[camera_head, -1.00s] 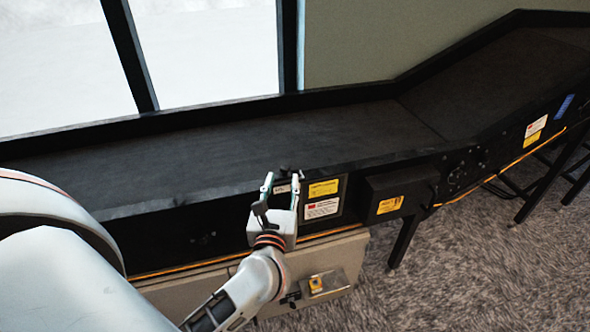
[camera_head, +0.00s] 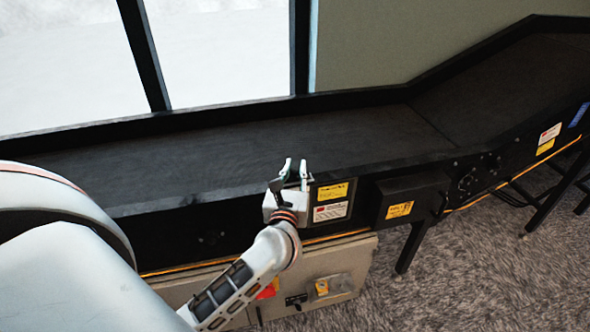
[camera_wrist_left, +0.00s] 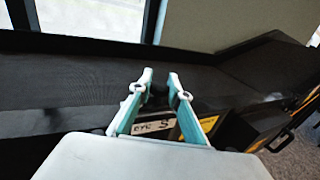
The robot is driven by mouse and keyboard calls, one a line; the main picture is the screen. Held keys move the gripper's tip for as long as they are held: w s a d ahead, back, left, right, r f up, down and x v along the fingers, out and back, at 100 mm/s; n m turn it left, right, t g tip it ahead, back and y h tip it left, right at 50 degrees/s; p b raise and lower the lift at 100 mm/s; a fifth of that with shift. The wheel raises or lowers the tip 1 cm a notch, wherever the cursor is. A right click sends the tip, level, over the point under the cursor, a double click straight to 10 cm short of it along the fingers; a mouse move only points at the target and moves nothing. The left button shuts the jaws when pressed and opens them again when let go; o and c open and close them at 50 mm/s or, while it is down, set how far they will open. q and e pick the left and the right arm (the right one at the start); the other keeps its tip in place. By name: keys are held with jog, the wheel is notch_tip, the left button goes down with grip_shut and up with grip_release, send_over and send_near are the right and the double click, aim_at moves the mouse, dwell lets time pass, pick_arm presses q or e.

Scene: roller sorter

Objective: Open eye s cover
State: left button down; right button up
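The eye s cover is a dark panel on the conveyor's front side; its white label reading "EYE S" (camera_wrist_left: 153,129) shows between my fingers in the left wrist view. A small dark knob (camera_wrist_left: 157,89) sits between the fingertips there and appears to fill the gap. My left gripper (camera_head: 295,170) is at the conveyor's front edge, left of the yellow and white stickers; it also shows in the left wrist view (camera_wrist_left: 160,82). The gripper hides most of the cover in the head view. My right gripper is not in view.
The black conveyor (camera_head: 250,155) runs along the window and bends up to the right. A black box with a yellow sticker (camera_head: 399,210) juts out right of the gripper. A grey cabinet (camera_head: 345,262) stands below. Carpet (camera_head: 470,270) is open at lower right.

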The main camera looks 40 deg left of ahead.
pick_arm(q)
notch_tip(320, 180, up, 12)
jog(key=p, duration=0.9)
jog(key=shift+p, duration=0.4)
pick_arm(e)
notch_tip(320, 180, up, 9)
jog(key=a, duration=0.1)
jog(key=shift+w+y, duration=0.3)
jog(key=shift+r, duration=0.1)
pick_arm(q)
jog(key=c, duration=1.9)
grip_release()
jog(key=shift+f, duration=0.1)
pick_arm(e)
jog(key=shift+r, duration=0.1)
pick_arm(q)
jog(key=v, duration=1.2)
